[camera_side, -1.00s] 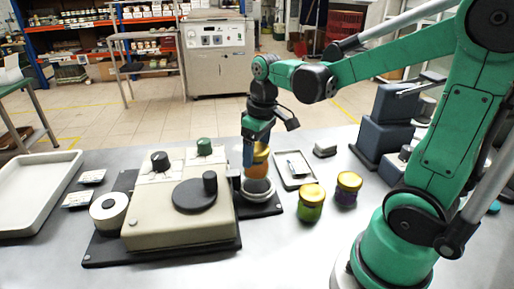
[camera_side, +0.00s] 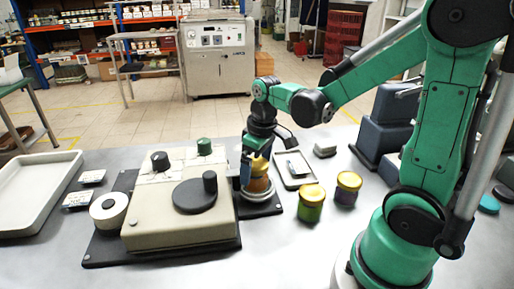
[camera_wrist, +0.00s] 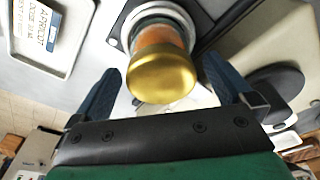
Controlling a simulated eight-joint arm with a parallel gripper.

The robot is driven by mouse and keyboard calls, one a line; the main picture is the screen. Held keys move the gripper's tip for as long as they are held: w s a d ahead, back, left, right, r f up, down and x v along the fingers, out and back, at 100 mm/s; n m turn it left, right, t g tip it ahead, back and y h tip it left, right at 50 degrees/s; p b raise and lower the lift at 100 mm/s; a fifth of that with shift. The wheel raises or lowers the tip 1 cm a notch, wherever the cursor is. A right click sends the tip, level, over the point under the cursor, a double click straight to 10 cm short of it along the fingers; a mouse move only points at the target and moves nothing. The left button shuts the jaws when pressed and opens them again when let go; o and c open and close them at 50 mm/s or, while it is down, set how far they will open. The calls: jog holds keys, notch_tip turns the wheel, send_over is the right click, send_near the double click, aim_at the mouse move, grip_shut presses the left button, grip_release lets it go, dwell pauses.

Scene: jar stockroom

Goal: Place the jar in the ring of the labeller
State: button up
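The jar (camera_side: 259,184) has orange contents and a gold lid. It stands upright within the pale ring (camera_side: 244,194) at the right side of the beige labeller (camera_side: 160,218). In the wrist view the jar's gold lid (camera_wrist: 161,74) faces me, and the pale ring (camera_wrist: 127,14) shows around its far end. My gripper (camera_side: 256,165) is over the jar, partly hiding it in the side view. In the wrist view my gripper's blue fingers (camera_wrist: 160,72) are spread on both sides of the lid, with gaps between them and the jar.
A green jar (camera_side: 311,203) and a purple jar (camera_side: 347,188), both gold-lidded, stand right of the labeller. A small tray (camera_side: 294,182) with a label card lies behind them. A large pale tray (camera_side: 17,228) is at the far left.

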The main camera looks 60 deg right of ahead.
aim_at(263, 165)
jog(key=shift+r, duration=0.1)
notch_tip(263, 165, up, 12)
jog(key=s, duration=0.2)
jog(key=a+f+m+t, duration=0.1)
jog(key=a+f+t, duration=0.4)
jog(key=a+f, duration=0.1)
jog(key=shift+s+a+t, duration=0.3)
jog(key=shift+a+t, duration=0.1)
jog(key=shift+a, duration=0.15)
